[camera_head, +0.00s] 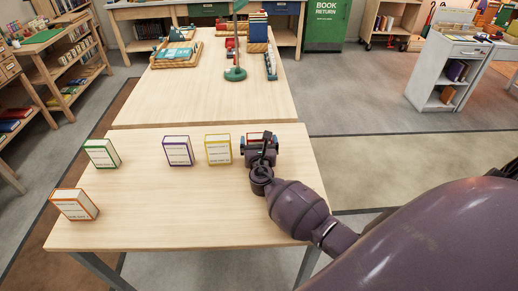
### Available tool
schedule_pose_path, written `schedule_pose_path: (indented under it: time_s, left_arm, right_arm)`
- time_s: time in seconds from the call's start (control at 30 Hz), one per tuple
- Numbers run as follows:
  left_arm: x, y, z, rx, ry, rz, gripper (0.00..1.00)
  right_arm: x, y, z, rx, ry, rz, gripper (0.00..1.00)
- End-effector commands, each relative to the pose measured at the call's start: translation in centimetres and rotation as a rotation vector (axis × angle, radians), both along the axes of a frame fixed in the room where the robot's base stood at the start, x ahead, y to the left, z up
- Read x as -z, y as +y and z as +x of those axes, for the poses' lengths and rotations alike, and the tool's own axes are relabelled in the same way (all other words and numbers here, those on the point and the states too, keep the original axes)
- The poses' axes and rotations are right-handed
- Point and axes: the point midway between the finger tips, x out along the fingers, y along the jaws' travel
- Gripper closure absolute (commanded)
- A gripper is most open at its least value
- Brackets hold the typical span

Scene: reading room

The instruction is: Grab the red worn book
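A book with a red edge (255,136) stands upright at the right end of a row on the near table, mostly hidden behind my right gripper. My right gripper (258,146) is at this book, with one finger on each side of it. I cannot tell whether the fingers press on it or are slightly apart. Wear on the cover cannot be made out. My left gripper is not in view.
Other white-faced books stand on the near table (170,215): yellow-edged (218,150), purple-edged (178,151), green-edged (102,154) and orange-edged (74,204). The yellow one is close left of my gripper. A green lamp (235,74) stands farther back. The table's middle front is clear.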

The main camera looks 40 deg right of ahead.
Motion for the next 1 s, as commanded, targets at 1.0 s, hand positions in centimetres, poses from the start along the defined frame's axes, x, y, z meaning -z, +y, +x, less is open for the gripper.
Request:
schedule_pose_path:
  time_s: [1.0]
  left_arm:
    - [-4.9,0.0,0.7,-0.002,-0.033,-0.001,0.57]
  right_arm:
    - [-9.8,0.0,0.0,-0.001,-0.008,0.001,0.44]
